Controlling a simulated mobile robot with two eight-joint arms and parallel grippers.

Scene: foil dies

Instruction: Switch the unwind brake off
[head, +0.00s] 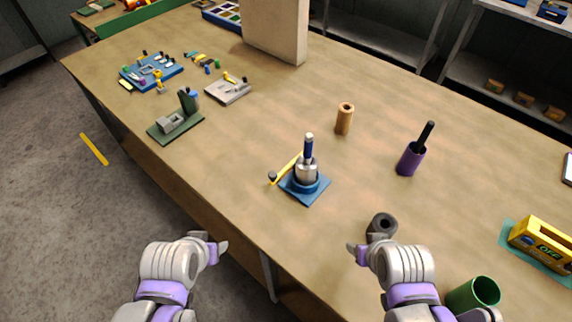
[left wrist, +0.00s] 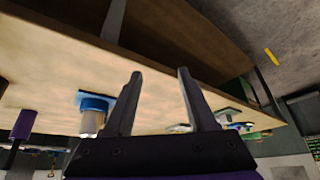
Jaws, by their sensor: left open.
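My left gripper (head: 219,246) is open and empty at the table's front edge, far to the left of the box. Its two fingers also show apart in the left wrist view (left wrist: 158,82). My right gripper (head: 358,252) is nearer the box, left of it and apart from it; its finger gap cannot be made out.
A blue-based device (head: 307,187) with a yellow lever stands mid-table. A dark ring (head: 382,224) lies beside my right gripper, and a green cup (head: 474,294) stands front right. A purple holder (head: 410,158) and tan cylinder (head: 344,119) stand behind. A beige column (head: 275,30) rises at the back.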

